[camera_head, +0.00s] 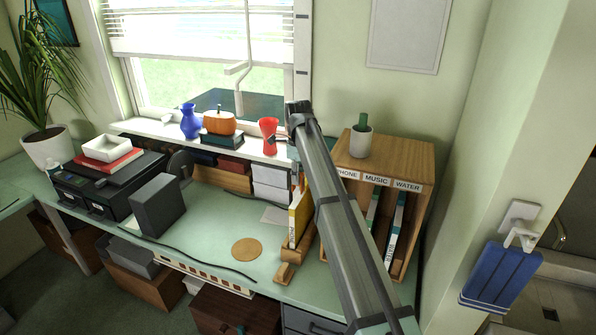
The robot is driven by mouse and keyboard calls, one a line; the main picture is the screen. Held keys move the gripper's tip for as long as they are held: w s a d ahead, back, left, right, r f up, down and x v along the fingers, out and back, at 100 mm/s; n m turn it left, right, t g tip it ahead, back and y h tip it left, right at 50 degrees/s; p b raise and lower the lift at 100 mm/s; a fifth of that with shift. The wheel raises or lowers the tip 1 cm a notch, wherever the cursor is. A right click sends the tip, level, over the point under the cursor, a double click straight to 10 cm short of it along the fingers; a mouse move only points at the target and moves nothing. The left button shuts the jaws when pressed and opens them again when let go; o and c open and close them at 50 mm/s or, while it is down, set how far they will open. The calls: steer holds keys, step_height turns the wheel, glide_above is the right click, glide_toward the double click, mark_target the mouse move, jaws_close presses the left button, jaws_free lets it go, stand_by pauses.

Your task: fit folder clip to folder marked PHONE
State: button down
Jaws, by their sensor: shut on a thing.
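A yellow folder (299,220) with a pale lettered spine stands upright near the right end of the green worktop. The lettering is too small to read fully. Its foot is at a wooden vise (285,272) on the worktop's front edge. My gripper (296,180) hangs just above the folder's top, partly hidden by my arm. It is shut on a small orange-brown piece, apparently the folder clip (296,194). Whether this piece touches the folder cannot be told.
A wooden shelf box (419,180) labelled PHONE, MUSIC and WATER holds folders at right, with a potted cactus (361,140) on top. A round cork mat (246,249), a grey box (157,205) and a dark cable (190,255) lie left. A red vase (268,135) stands on the sill.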

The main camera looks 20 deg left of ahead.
steer(key=shift+f, duration=0.95)
steer(key=shift+f+b, duration=0.3)
steer(key=shift+f, duration=1.75)
stand_by(1.6)
steer(key=c, duration=0.8)
jaws_free()
step_height(320, 180, up, 12)
